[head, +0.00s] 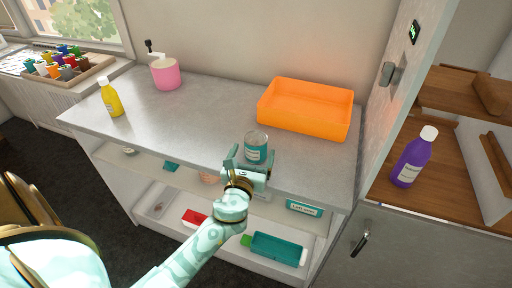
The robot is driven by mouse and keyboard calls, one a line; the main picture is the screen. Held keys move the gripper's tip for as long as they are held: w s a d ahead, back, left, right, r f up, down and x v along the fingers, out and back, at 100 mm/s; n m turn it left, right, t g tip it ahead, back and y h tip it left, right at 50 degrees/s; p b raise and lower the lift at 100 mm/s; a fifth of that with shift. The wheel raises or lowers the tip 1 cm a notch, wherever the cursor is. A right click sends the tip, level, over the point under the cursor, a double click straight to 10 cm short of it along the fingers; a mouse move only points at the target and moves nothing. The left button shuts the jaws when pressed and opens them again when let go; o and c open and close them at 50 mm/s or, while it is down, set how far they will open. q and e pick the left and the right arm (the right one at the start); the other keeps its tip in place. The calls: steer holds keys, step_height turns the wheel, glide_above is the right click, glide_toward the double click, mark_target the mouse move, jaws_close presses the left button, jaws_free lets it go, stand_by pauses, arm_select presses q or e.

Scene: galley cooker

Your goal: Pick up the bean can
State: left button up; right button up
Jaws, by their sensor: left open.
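A teal can with a pale label, which I take to be the bean can (257,146), stands upright near the front edge of the grey counter. My left gripper (250,160) is at the can's near side, with its fingers pointing toward it. The left finger shows beside the can's lower left. The gripper is open, and I cannot tell whether it touches the can. The can's lower part is partly hidden by the gripper. My right gripper is not in view.
An orange tray (306,127) stands behind the can to the right. A pink container (166,76) and a yellow bottle (111,98) stand at the left. A purple bottle (411,160) is beyond the upright panel at right. The counter's middle is clear.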

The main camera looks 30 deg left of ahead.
mark_target(258, 140)
arm_select(q)
steer(key=x, duration=0.6)
steer(key=shift+w+b, duration=0.1)
steer(key=shift+b, duration=0.2)
steer(key=c, duration=1.3)
